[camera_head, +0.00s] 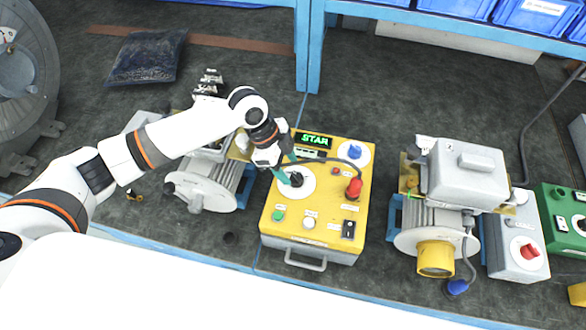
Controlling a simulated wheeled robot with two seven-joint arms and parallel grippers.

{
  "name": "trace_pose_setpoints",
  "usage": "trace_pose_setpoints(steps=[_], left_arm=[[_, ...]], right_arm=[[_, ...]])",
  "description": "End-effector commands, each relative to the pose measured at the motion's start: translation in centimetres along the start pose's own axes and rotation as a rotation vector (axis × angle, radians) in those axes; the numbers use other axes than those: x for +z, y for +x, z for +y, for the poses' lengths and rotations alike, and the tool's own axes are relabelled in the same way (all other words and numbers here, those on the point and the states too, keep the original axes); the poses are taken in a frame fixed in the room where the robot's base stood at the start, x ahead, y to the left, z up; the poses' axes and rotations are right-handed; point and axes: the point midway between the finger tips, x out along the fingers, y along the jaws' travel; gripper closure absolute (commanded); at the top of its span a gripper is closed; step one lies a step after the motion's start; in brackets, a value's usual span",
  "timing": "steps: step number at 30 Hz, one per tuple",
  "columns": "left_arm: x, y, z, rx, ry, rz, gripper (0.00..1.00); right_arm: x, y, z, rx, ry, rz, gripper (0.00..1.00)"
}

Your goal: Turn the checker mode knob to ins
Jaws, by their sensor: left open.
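The checker is a yellow box (315,222) on the bench, with a small green-lit display (314,140) reading "STAR". A black knob (296,180) sits on a round white dial at its left side. A blue knob (354,152) sits on another white dial at the upper right. The dial markings are too small to read, so I cannot tell which way the knobs point. My left gripper (288,170) is open, with its teal fingers over the upper left of the black knob's dial. I cannot tell whether they touch the knob. My right gripper is out of view.
A red plug (354,187), small buttons and a black switch (348,229) share the panel. Grey motor units stand left (205,185) and right (465,170) of the checker. A grey box with a red knob (529,251) and a green box (562,220) stand far right.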

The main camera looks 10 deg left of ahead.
Motion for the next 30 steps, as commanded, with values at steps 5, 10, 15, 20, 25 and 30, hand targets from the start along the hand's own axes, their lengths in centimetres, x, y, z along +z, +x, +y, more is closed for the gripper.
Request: trace_pose_setpoints(steps=[5,10,15,20,25,30], left_arm=[[0.1,2.6,0.0,-0.002,-0.002,0.0,0.45],[0.0,3.9,0.0,0.0,0.0,0.0,0.45],[0.0,4.2,0.0,0.001,0.001,0.0,0.45],[0.0,4.1,0.0,0.001,0.0,0.0,0.5],[0.0,4.1,0.0,0.001,0.0,0.0,0.78],[0.0,4.1,0.0,0.0,0.002,0.0,0.9]], right_arm=[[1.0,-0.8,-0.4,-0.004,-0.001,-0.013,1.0],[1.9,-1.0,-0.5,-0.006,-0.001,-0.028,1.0],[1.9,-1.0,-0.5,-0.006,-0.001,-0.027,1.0],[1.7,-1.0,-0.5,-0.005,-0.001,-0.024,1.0],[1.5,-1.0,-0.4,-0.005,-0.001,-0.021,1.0],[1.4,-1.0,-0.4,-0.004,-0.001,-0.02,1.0]])
